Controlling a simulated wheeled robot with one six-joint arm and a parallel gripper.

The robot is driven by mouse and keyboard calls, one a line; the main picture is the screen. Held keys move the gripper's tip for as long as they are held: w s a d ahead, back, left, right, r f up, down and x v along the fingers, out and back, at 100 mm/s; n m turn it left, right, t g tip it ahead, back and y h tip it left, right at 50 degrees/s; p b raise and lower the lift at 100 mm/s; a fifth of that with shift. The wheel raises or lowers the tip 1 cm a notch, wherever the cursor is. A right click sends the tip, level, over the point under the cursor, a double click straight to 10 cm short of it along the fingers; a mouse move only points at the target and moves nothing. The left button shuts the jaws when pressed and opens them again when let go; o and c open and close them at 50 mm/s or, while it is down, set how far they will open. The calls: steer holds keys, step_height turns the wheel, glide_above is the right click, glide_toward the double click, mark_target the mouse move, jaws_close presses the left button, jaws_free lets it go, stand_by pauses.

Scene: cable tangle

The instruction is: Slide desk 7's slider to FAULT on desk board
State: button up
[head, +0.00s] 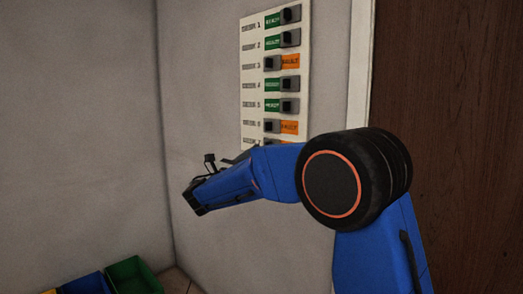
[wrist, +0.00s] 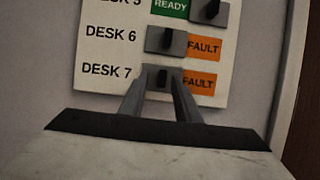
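The white desk board (head: 246,85) hangs on the wall in the head view, with rows of labels and sliders. Desk 7's row is at its bottom, mostly hidden there behind my blue arm. In the wrist view, desk 7's slider (wrist: 163,79) is a grey block with a black knob, at the left of its row. An orange FAULT label (wrist: 199,85) shows to its right. My gripper (wrist: 161,75) is open, its two fingers on either side of the knob with gaps visible. Contact with the board cannot be told.
Desk 6's slider (wrist: 166,40) sits just above, also at the left with orange FAULT (wrist: 204,47) showing. Desk 5's slider (wrist: 209,12) is at the right, beside green READY. A brown door (head: 450,120) stands right of the board. Coloured bins (head: 133,276) lie low at left.

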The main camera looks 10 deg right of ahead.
steer(key=v, duration=1.5)
steer(key=s+d+f+m+g+y, duration=0.25)
steer(key=s+d+g, duration=0.2)
steer(key=d, duration=0.75)
steer(key=s+d+f+m+g+y, duration=0.1)
steer(key=s+d+f+m+g, duration=0.3)
steer(key=d, duration=0.7)
steer(key=s+d+f+m+g+y, duration=0.1)
steer(key=s+d+f+m+y, duration=0.25)
steer(key=s, duration=0.35)
steer(key=s+d+f+m+g+y, duration=0.1)
steer(key=s+d+f+m+y, duration=0.15)
steer(key=s+d, duration=0.35)
steer(key=s+a+f+m+y, duration=0.2)
steer(key=s+f+m+y, duration=0.1)
steer(key=s, duration=0.3)
steer(key=s+a+f+m+t+y, duration=0.1)
steer(key=s+a+f+m+y, duration=0.1)
steer(key=s+f+m, duration=0.2)
steer(key=s+a+f+m+t+y, duration=0.1)
steer(key=s+a+f+m+y, duration=0.2)
steer(key=s+m, duration=0.2)
steer(key=s, duration=0.3)
steer(key=shift+s+f+m+y, duration=0.35)
steer(key=shift+f, duration=0.05)
